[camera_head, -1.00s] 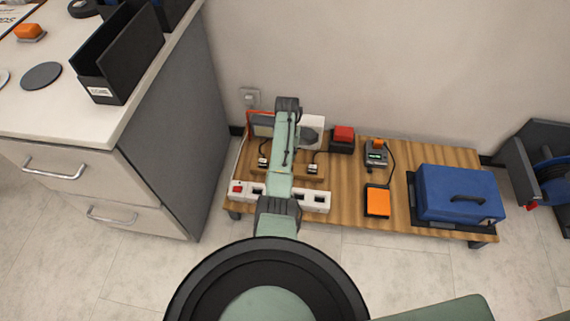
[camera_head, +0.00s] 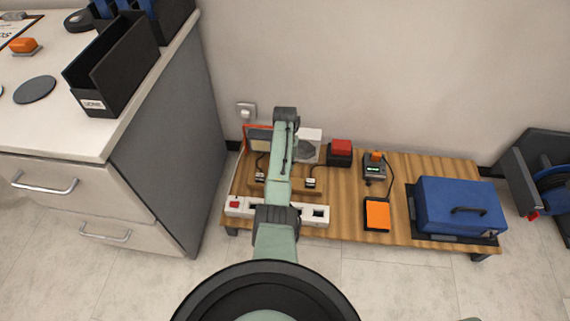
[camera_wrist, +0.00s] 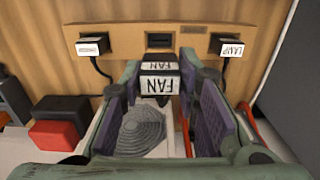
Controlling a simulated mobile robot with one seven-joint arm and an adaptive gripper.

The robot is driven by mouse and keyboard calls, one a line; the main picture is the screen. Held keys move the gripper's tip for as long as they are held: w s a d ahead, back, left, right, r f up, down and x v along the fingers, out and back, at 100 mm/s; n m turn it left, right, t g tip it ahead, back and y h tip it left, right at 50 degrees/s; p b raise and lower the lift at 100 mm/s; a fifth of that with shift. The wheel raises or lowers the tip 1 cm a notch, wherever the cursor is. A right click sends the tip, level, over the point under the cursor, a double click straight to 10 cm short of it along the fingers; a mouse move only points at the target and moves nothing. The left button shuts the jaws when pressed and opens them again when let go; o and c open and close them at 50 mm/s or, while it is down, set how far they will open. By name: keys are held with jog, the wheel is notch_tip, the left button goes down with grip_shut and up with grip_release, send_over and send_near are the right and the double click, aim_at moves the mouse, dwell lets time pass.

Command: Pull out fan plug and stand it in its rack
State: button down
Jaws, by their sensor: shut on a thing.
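My gripper (camera_wrist: 160,100) is shut on the fan plug (camera_wrist: 158,84), a dark plug with white FAN labels, in the wrist view. The plug is near the wooden rack (camera_wrist: 120,33), just below its empty middle slot (camera_wrist: 160,41) in the picture; I cannot tell the gap. The rack holds the LAMP plug (camera_wrist: 231,47) on the right and another labelled plug (camera_wrist: 93,46) on the left. In the head view, my arm hides the gripper, the fan plug and the rack's middle. The white power strip (camera_head: 240,209) lies at the bench's front edge.
The white fan (camera_head: 311,138) stands behind the rack on the low wooden bench (camera_head: 340,215). A red-topped box (camera_head: 340,148), an orange-topped pedal (camera_head: 377,214) and a blue case (camera_head: 460,203) stand to the right. A grey cabinet (camera_head: 165,150) closes off the left.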

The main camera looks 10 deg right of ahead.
jog(key=shift+f+b, duration=2.05)
jog(key=shift+f, duration=0.8)
jog(key=shift+f+b, duration=1.05)
jog(key=shift+f, duration=0.65)
dwell(0.5)
jog(key=c, duration=1.1)
grip_release()
jog(key=shift+r, duration=0.1)
notch_tip(320, 180, up, 12)
jog(key=shift+f, duration=0.2)
notch_tip(320, 180, up, 6)
jog(key=p, duration=0.6)
jog(key=shift+r, duration=0.15)
